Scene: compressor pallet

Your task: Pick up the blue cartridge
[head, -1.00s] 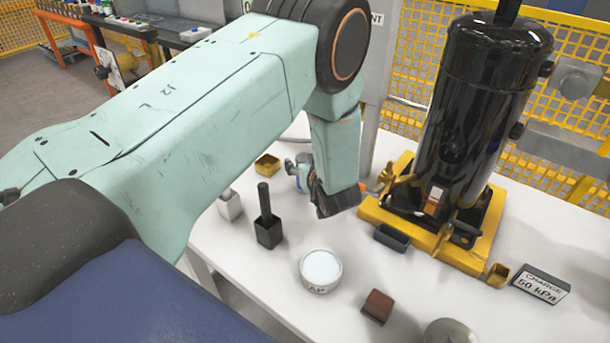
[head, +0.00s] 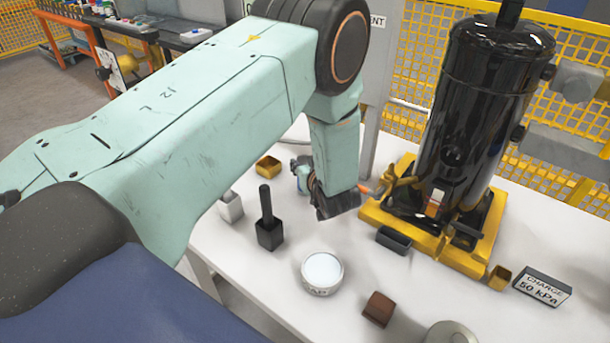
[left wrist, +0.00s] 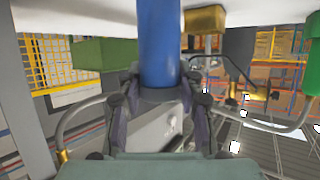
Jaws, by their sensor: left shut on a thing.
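The blue cartridge (left wrist: 160,45) is a smooth blue cylinder in the left wrist view, running from the top edge down between the fingers. My left gripper (left wrist: 160,98) is shut on it, with one dark finger on each side. In the head view my left gripper (head: 335,202) is over the white table, left of the black compressor. My own wrist hides most or all of the cartridge there. I cannot tell whether its far end touches the table. My right gripper is not in view.
The black compressor (head: 480,110) stands on a yellow pallet (head: 470,262).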

